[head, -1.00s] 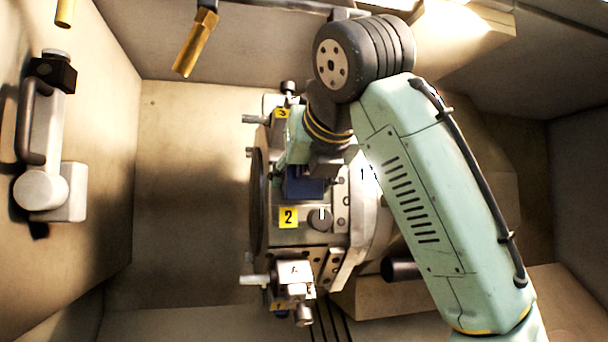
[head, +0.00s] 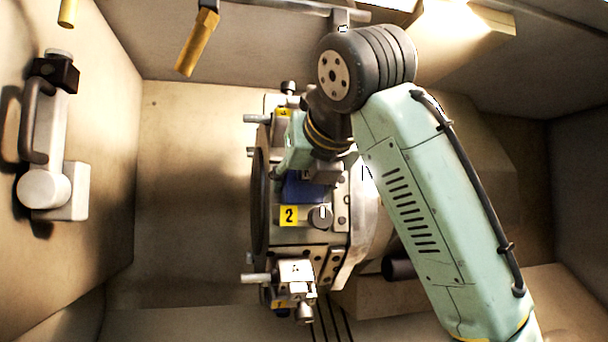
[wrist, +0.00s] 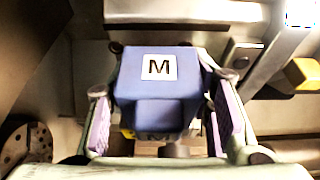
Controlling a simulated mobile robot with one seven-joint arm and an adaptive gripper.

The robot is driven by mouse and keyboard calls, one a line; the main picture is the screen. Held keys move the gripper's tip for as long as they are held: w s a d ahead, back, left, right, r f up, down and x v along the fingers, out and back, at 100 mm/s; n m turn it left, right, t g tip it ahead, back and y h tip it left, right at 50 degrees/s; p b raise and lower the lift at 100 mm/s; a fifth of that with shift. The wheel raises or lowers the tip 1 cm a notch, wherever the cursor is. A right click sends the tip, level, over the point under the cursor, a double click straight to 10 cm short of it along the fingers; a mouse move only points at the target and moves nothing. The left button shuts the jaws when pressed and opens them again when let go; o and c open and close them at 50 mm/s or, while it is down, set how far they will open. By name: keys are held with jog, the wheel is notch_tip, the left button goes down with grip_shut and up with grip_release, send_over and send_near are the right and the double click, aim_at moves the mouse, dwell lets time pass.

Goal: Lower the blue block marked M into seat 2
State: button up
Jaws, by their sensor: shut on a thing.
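The blue block marked M (wrist: 160,98) fills the middle of the wrist view, its white M label facing the camera. My gripper (wrist: 164,110) is shut on it, with purple finger pads on its left and right sides. In the head view the block (head: 303,189) shows as a dark blue patch below my gripper, partly covered by it. It is directly above the yellow label of seat 2 (head: 289,215) in the picture. The block's underside and the opening of the seat are hidden, so I cannot tell how deep it sits.
The metal turret (head: 300,238) has a round knob (head: 320,217) beside label 2, a clamp-like tool holder (head: 295,272) below and seat 3's label (head: 283,113) above. A handled grey fixture (head: 45,150) is on the left wall. The floor left of the turret is clear.

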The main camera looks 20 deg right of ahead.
aim_at(298, 197)
jog(key=shift+o, duration=0.2)
jog(key=shift+w+f, duration=0.6)
jog(key=shift+f, duration=0.2)
jog(key=shift+c, duration=0.5)
jog(key=shift+w+d+f, duration=0.1)
grip_shut()
jog(key=o, duration=1)
grip_release()
jog(key=o, duration=0.3)
jog(key=shift+w+a+f, duration=0.2)
jog(key=shift+w+f, duration=0.05)
jog(key=shift+w, duration=0.2)
jog(key=o, duration=0.3)
jog(key=shift+w+f, duration=0.1)
jog(key=shift+d, duration=0.1)
jog(key=shift+s, duration=0.35)
jog(key=r+v, duration=0.1)
jog(key=v, duration=1.1)
jog(key=shift+a, duration=0.2)
